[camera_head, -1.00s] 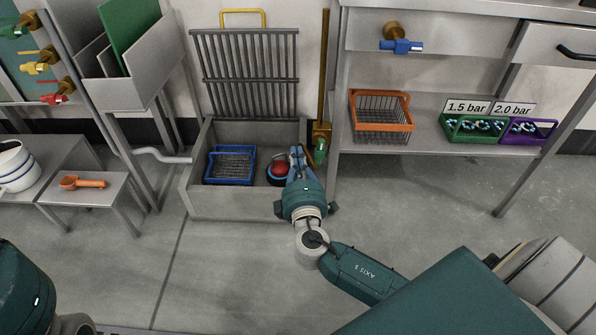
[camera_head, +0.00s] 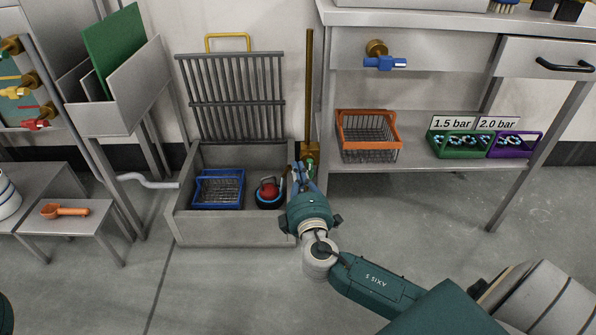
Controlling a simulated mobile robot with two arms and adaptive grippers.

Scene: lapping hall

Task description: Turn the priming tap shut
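A brass fitting with a green handle (camera_head: 310,163) sits at the foot of the upright brass pipe (camera_head: 308,95), by the right end of the grey sump; no label marks it as the priming tap. My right gripper (camera_head: 303,174) is right at this green handle, over the sump's right wall, and hides part of it. I cannot tell whether the fingers touch the handle or how far apart they are. My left gripper is out of view.
The sump (camera_head: 235,228) holds a blue basket (camera_head: 218,188) and a round red-topped thing (camera_head: 268,191). A blue tap (camera_head: 385,63) is under the right bench; green, yellow and red taps (camera_head: 36,123) are at far left. An orange basket (camera_head: 368,135) stands on the lower shelf.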

